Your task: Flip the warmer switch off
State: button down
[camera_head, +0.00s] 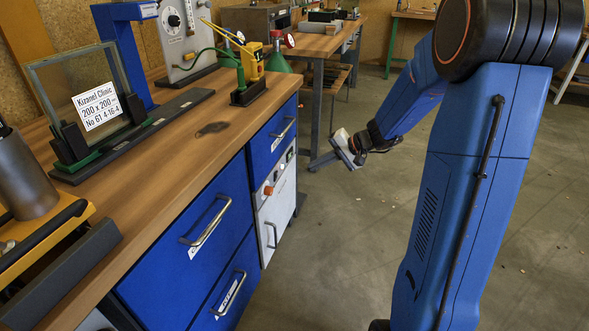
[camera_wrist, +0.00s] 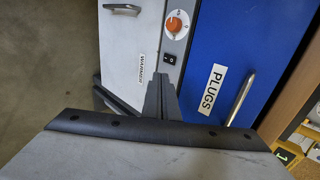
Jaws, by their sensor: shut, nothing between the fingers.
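The warmer is a pale cabinet front (camera_head: 274,215) under the bench in the head view. It fills the top left of the wrist view (camera_wrist: 128,38), with a WARMER label (camera_wrist: 141,68). Its grey control strip holds an orange knob (camera_wrist: 175,23) and a small black rocker switch (camera_wrist: 169,59). I cannot tell which way the rocker is pressed. My gripper (camera_head: 347,150) is shut and empty, in free air to the right of the warmer. In the wrist view its dark fingers (camera_wrist: 164,82) point towards the control strip, just below the switch in the picture. They look apart from it.
A blue drawer front (camera_wrist: 230,45) with a PLUGS label (camera_wrist: 212,90) and a protruding handle (camera_wrist: 240,97) lies beside the control strip. Blue drawers with handles (camera_head: 206,222) line the bench. The wooden benchtop (camera_head: 190,140) carries a framed glass pane (camera_head: 90,95). The floor (camera_head: 345,230) near my arm is clear.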

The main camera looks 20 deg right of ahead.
aim_at(275, 170)
jog(key=w+a+r+x, duration=0.1)
jog(key=r+x, duration=0.1)
jog(key=x, duration=1)
jog(key=shift+w+a, duration=0.15)
jog(key=shift+a, duration=0.25)
jog(key=shift+w+a+r, duration=0.15)
jog(key=shift+w+a, duration=0.1)
jog(key=shift+a, duration=0.2)
jog(key=shift+r, duration=0.15)
jog(key=shift+d+r, duration=0.1)
jog(key=shift+r, duration=0.55)
